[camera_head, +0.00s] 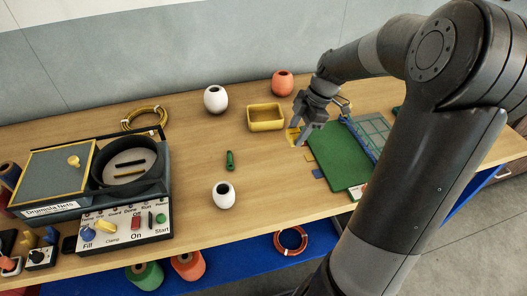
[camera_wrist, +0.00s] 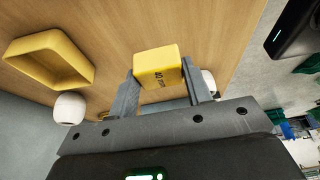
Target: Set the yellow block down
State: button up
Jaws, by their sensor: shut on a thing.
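The yellow block (camera_wrist: 158,66) is between the two fingers of my gripper (camera_wrist: 163,92) in the wrist view, with dark lettering on its face. My gripper is shut on it. In the head view my gripper (camera_head: 299,138) points down at the table (camera_head: 262,186), just left of a green mat, and a bit of the yellow block (camera_head: 292,136) shows at the fingers. I cannot tell whether the block touches the table.
A machine (camera_head: 87,180) fills the left. Bare wood lies front-left of my gripper.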

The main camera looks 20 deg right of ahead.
send_over(260, 157)
jog(key=d, duration=0.2)
jog(key=f, duration=0.6)
jog(key=shift+w+a, duration=0.1)
jog(key=shift+a, duration=0.15)
jog(key=shift+f, duration=2)
jog(key=shift+f, duration=0.1)
jog(key=o, duration=1)
